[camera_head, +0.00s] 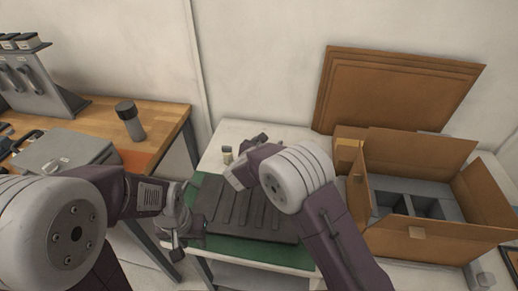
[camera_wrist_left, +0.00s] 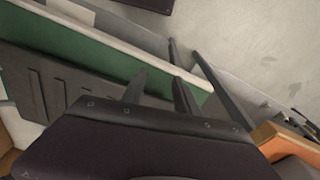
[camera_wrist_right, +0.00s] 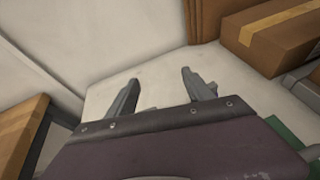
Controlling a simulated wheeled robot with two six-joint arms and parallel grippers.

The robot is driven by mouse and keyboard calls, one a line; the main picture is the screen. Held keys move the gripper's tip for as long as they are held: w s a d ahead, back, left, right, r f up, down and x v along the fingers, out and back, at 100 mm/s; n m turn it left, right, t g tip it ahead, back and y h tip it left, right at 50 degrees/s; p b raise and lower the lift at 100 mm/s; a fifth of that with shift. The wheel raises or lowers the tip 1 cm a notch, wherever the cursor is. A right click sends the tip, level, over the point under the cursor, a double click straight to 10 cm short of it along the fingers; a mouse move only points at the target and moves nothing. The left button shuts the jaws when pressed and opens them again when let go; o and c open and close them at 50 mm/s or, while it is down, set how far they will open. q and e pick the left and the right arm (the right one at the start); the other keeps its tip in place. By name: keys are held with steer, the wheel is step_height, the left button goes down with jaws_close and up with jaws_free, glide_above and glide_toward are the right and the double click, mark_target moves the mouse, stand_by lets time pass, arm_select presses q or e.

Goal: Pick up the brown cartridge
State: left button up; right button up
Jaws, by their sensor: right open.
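No clearly brown cartridge shows in any view. A small pale tan piece with a darker top (camera_head: 227,155) stands on the white table just left of my right gripper; I cannot tell whether it is the cartridge. My right gripper (camera_wrist_right: 160,90) is open and empty over bare white tabletop in the right wrist view. In the head view its hand is over the back of the table, partly hiding what is beneath. My left gripper (camera_wrist_left: 160,92) has its fingers apart and nothing between them. It is by the front left edge of the green mat (camera_head: 268,252).
A dark ribbed tray (camera_head: 225,203) lies on the mat. An open cardboard box (camera_head: 390,222) with grey inserts stands right, before flat cardboard (camera_head: 395,90). The wooden bench (camera_head: 165,118) at left holds a black-capped grey cylinder (camera_head: 131,122) and a grey case (camera_head: 62,152).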

steer(key=s+a+f+n+y, duration=0.1)
steer(key=s+a+f+n, duration=0.1)
steer(key=s+a+f, duration=0.3)
steer(key=w, duration=0.5)
steer(key=shift+w+d+f, duration=0.25)
steer(key=shift+d+f, duration=0.05)
steer(key=shift+f, duration=0.1)
steer(key=x, duration=0.5)
steer(key=shift+f, duration=0.3)
steer(key=shift+r, duration=0.1)
steer(key=shift+c, duration=1.2)
jaws_close()
